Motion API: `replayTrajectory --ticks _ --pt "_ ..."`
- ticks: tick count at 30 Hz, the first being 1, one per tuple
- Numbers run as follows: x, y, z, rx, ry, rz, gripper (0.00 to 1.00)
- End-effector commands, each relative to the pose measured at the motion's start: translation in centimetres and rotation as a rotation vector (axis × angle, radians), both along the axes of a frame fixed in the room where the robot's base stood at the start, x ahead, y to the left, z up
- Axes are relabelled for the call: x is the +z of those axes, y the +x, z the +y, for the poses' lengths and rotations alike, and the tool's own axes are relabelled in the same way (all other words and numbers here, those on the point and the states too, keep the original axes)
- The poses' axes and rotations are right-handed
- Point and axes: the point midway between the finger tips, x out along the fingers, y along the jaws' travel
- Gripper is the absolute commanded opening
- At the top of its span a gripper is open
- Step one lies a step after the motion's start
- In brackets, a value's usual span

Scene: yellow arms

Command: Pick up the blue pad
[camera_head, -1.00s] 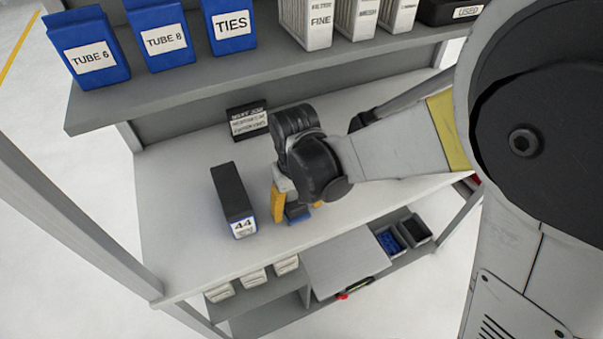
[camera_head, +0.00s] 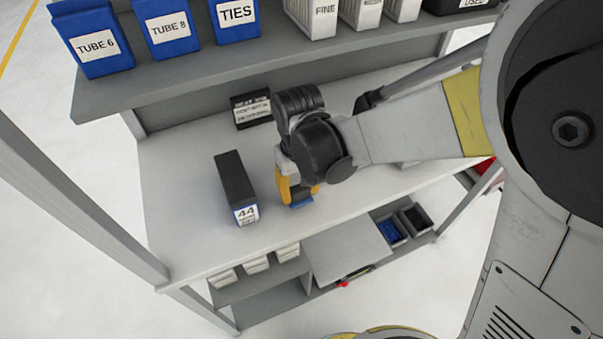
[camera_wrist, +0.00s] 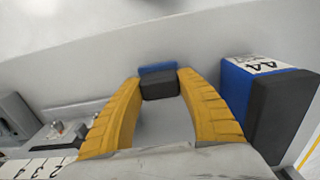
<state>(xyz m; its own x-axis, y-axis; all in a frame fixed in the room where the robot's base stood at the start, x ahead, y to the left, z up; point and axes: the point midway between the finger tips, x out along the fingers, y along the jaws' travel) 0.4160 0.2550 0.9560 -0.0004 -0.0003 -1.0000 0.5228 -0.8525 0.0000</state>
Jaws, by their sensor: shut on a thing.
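The blue pad (camera_wrist: 157,69), a small blue block with a dark face, is between the yellow fingertips of my gripper (camera_wrist: 158,88) in the wrist view. In the head view my gripper (camera_head: 299,197) points down over the grey-white worktop (camera_head: 185,190), and a blue edge of the pad (camera_head: 302,203) shows below the fingers. The fingers are shut on the pad. Most of the pad is hidden by the gripper in the head view. I cannot tell whether it touches the worktop.
A dark and blue box labelled 44 (camera_head: 235,187) stands left of my gripper; it shows close on the right in the wrist view (camera_wrist: 265,105). A black labelled box (camera_head: 252,108) stands behind. A shelf (camera_head: 190,78) with blue boxes overhangs the back. Bins (camera_head: 390,231) sit below.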

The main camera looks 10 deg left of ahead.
Motion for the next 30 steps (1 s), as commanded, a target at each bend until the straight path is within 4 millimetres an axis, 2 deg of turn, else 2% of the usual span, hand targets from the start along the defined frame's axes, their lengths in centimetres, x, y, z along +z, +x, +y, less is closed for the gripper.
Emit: replayTrajectory --ticks 3,12,18,24,30 --pt "2.9 0.0 0.0 0.0 0.0 0.0 0.13" --pt "6.7 -0.5 -7.1 -0.006 0.0 0.0 0.13" --pt "8.6 -0.8 -10.4 -0.003 0.0 0.0 0.13" --pt "9.2 -0.9 -11.6 0.0 0.0 0.0 0.13" --pt "9.1 -0.9 -11.7 0.001 0.0 0.0 0.13"
